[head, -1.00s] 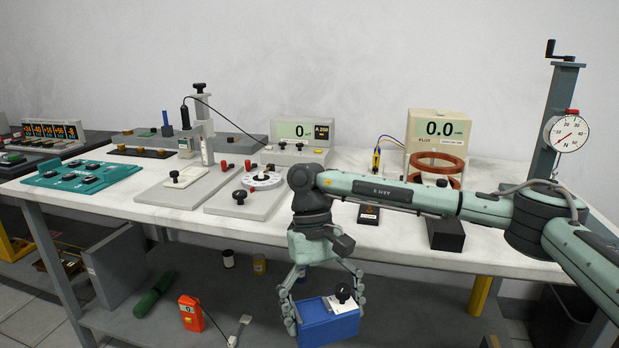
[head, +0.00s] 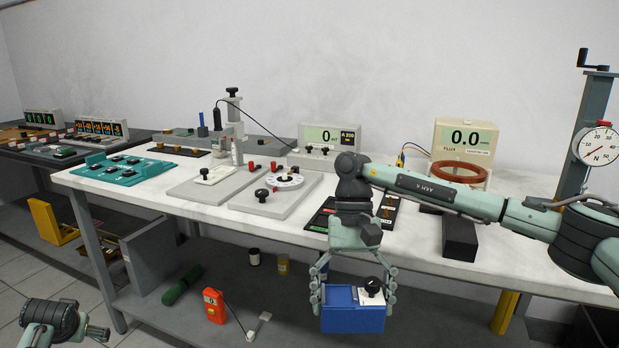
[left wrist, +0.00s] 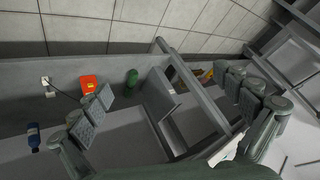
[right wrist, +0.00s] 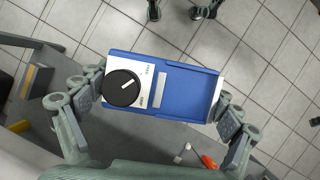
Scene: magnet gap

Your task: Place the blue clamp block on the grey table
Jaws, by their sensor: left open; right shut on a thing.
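The blue clamp block (head: 350,320) has a pale plate with a black knob on top. My right gripper (head: 353,296) is shut on it and holds it in the air in front of the white-topped bench. In the right wrist view the block (right wrist: 185,95) sits between the two fingers of the gripper (right wrist: 160,97), with tiled floor below. The dark grey table (head: 62,157) is at the far left in the head view, well away from the block. My left gripper (left wrist: 172,103) is open and empty in the left wrist view.
The white bench top (head: 310,240) carries a teal panel (head: 122,170), meters and a red coil (head: 458,172). Display boxes (head: 100,130) crowd the dark table.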

